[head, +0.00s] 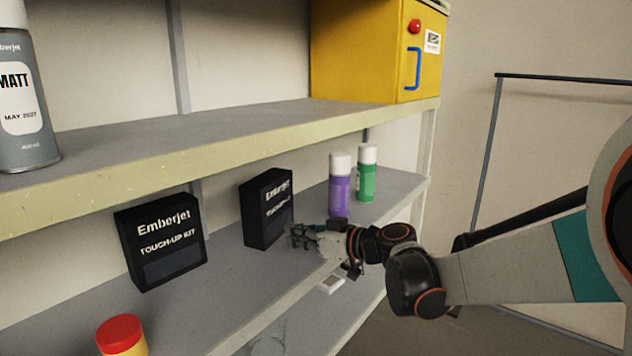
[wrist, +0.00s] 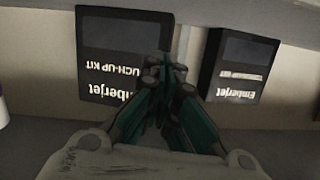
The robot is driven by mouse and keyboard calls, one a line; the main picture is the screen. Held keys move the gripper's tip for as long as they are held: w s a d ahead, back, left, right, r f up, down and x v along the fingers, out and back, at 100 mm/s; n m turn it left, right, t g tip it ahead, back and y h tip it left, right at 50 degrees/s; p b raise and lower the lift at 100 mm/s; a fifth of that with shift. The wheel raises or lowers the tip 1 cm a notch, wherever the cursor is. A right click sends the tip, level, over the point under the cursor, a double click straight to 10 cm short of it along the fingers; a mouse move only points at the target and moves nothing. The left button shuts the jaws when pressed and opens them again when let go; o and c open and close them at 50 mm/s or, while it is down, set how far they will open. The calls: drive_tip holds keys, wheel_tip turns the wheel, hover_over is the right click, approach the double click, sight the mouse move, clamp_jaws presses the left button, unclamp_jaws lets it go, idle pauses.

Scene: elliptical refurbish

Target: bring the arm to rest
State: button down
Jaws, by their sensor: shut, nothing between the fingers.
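My gripper (head: 297,236) reaches in from the right over the lower shelf (head: 228,272). Its teal fingers are shut and empty in the wrist view (wrist: 160,70). Its tips are just in front of a black Emberjet touch-up kit box (head: 267,208), which stands upright on the shelf; I cannot tell whether they touch it. This box also shows behind the fingers in the wrist view (wrist: 108,48). A second black touch-up kit box (head: 160,241) stands to the left, apart from the gripper.
A purple can (head: 340,188) and a green can (head: 366,176) stand behind my gripper. A red-capped yellow container (head: 122,337) is at the front left. The upper shelf (head: 200,137) holds a grey can (head: 27,95) and a yellow box (head: 365,52). Open floor lies right.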

drive_tip(key=s+d+f+m+h, duration=0.2)
drive_tip(key=s+d+m+h, duration=0.1)
drive_tip(key=s+d, duration=0.5)
drive_tip(key=s+d+f+m+g+h, duration=0.1)
drive_tip(key=s+d+f+m+h, duration=0.2)
drive_tip(key=s+d+h, duration=0.2)
drive_tip(key=s+d+f+m+h, duration=0.2)
drive_tip(key=s+d+m+h, duration=0.2)
drive_tip(key=s+d, duration=0.7)
drive_tip(key=s+h, duration=0.1)
drive_tip(key=s, duration=0.5)
drive_tip(key=shift+s+d+f+g, duration=0.3)
drive_tip(key=shift+s, duration=0.05)
drive_tip(key=shift+a, duration=0.1)
